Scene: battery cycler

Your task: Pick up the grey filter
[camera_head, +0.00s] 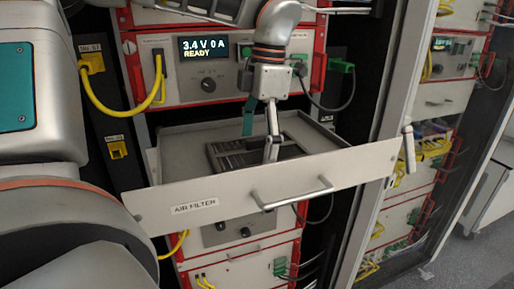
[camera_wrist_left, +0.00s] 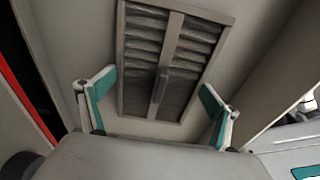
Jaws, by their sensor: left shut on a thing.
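The grey filter (camera_head: 228,158) is a slatted frame with a central bar, inside the pulled-out drawer labelled AIR FILTER (camera_head: 187,139). It also shows in the left wrist view (camera_wrist_left: 146,38). My left gripper (camera_head: 258,142) points down into the drawer from above. I cannot tell whether the filter is clear of the drawer floor. My right gripper is not in view.
The drawer front (camera_head: 225,200) carries a bar handle (camera_head: 291,193). Above is a cycler unit with a lit display (camera_head: 203,47) reading 3.4 V 0 A READY. A yellow cable (camera_head: 122,112) hangs at the left. A second rack (camera_head: 440,95) stands at the right.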

